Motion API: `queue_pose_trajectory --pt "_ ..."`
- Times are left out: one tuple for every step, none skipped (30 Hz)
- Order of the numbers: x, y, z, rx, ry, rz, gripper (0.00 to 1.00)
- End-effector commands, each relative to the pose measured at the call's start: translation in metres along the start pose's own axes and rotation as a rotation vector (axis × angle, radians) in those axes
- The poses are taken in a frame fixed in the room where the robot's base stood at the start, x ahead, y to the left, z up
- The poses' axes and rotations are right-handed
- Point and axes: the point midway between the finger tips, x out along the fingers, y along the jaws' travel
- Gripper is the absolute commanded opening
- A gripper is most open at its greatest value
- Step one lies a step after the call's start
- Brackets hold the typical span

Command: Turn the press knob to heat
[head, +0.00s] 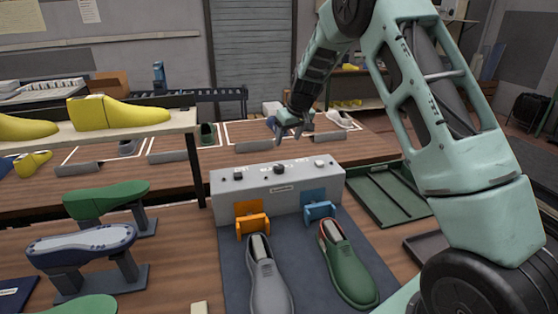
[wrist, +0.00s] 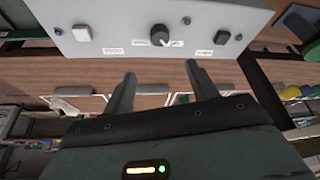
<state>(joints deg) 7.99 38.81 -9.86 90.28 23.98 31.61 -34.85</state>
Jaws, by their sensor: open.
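The press knob (head: 280,169) is a small dark round knob at the middle of the grey press box (head: 262,201). In the wrist view the knob (wrist: 159,35) has a pale mark towards its lower right. Small labels sit around it, too small to read. My gripper (head: 290,133) is above and behind the box in the head view, apart from the knob. In the wrist view my gripper (wrist: 160,70) has two spread fingers with nothing between them, and the knob lies beyond the tips.
A white button (wrist: 81,33) and a dark button (wrist: 222,37) flank the knob. Orange (head: 251,217) and blue (head: 319,209) brackets stand before the box. A grey shoe (head: 268,280) and a green shoe (head: 347,265) lie in front. A shelf with yellow lasts (head: 118,113) is at left.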

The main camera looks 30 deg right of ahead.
Motion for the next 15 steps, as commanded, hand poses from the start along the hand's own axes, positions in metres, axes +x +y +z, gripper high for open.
queue_pose_trajectory --pt "0.009 -0.001 0.0 0.001 -0.006 -0.002 0.58" --pt "0.015 -0.001 0.0 0.001 -0.005 -0.002 0.58" --pt "0.023 -0.001 0.0 0.001 -0.006 -0.003 0.58" --pt "0.03 -0.001 0.0 0.001 -0.006 -0.002 0.58" --pt "0.035 -0.001 -0.001 0.001 -0.004 -0.002 0.58" --pt "0.043 -0.001 0.0 0.001 -0.006 -0.002 0.58" --pt "0.049 -0.001 0.0 0.001 -0.005 -0.002 0.58" --pt "0.055 -0.001 0.0 0.002 -0.005 -0.002 0.58" --pt "0.062 -0.001 0.0 0.001 -0.005 -0.002 0.58" --pt "0.068 -0.001 0.0 0.0 -0.005 -0.002 0.58" --pt "0.074 -0.001 0.0 0.001 -0.005 -0.002 0.58" --pt "0.081 -0.001 0.0 0.002 -0.004 -0.002 0.58" --pt "0.087 -0.001 0.001 0.002 -0.005 -0.003 0.58" --pt "0.092 -0.001 0.0 0.001 -0.004 -0.002 0.58" --pt "0.098 -0.001 -0.001 0.0 -0.003 -0.002 0.58"
